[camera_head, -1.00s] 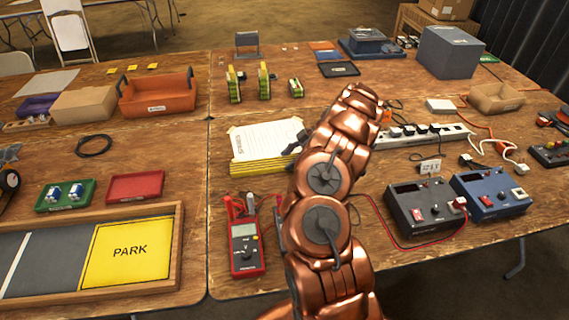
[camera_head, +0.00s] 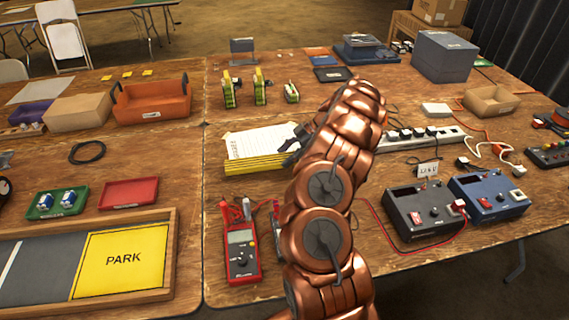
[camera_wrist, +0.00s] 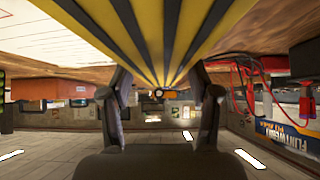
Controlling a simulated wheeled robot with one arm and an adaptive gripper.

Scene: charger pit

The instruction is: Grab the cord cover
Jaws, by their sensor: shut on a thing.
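The cord cover is a long yellow-and-black striped piece. In the wrist view the cord cover (camera_wrist: 175,25) fills the top middle and runs away between the two dark fingers of my gripper (camera_wrist: 165,88). My gripper is shut on it. In the head view the yellow edge of the cord cover (camera_head: 255,164) shows left of my arm, along the front of a white paper sheet (camera_head: 262,141). A dark part of my gripper (camera_head: 294,142) shows at its right end. My copper arm hides the rest of the gripper and whatever lies behind it.
Right of my arm are a power strip (camera_head: 408,142), a grey box (camera_head: 424,212) and a blue box (camera_head: 488,198) with a red cable. Bare table lies left of the paper.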

